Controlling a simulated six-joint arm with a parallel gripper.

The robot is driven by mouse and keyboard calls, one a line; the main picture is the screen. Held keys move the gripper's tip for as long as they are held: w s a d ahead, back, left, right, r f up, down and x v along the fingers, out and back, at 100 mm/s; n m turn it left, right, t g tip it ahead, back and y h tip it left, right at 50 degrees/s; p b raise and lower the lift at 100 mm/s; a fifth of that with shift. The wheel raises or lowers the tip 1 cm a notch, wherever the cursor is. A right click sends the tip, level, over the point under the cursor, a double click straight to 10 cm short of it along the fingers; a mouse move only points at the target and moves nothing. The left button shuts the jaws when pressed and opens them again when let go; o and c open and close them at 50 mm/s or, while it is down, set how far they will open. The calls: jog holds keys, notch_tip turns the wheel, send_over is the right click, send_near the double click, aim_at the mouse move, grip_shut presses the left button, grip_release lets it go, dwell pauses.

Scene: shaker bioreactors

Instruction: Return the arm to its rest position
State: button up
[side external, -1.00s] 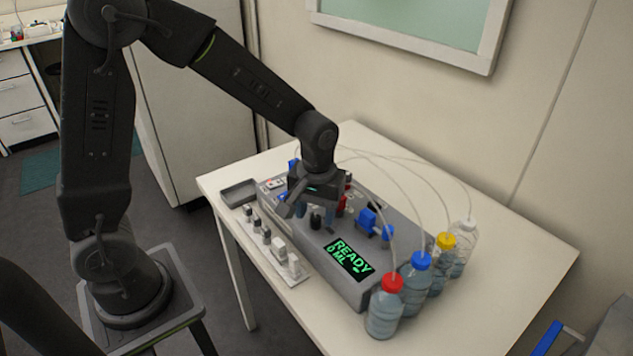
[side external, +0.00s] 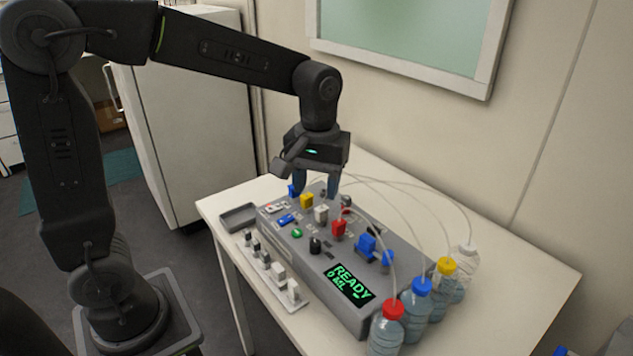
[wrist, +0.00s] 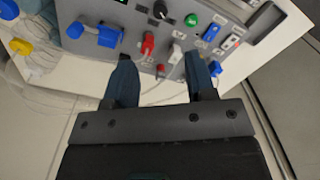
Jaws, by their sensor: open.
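My gripper (side external: 315,190) is raised above the rear part of the grey bioreactor unit (side external: 348,308) on the white table. Its two blue fingers point down and stand apart, with nothing between them. In the wrist view my gripper (wrist: 162,82) is also open and empty, its fingertips near the panel's edge in the picture. The unit's panel carries red, white, yellow and blue connectors, a black knob (side external: 316,245) and a green button (side external: 297,233). Its screen (side external: 348,284) reads READY 0 ML.
Several capped bottles, one with a red cap (side external: 393,310), stand at the table's right front with tubes arching over the unit. A rack of small vessels (side external: 279,272) lies along the unit's left side. A grey tray (side external: 238,217) sits behind it. Table space at right is clear.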

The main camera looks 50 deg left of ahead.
jog(key=s+a+r+m+t, duration=0.1)
jog(key=s+r+m+t, duration=0.2)
jog(key=s, duration=1.1)
jog(key=m+t, duration=0.2)
jog(key=m, duration=0.1)
jog(key=shift+s+a+m+t, duration=0.25)
jog(key=shift+s+m+t, duration=0.05)
jog(key=shift+m+t, duration=0.1)
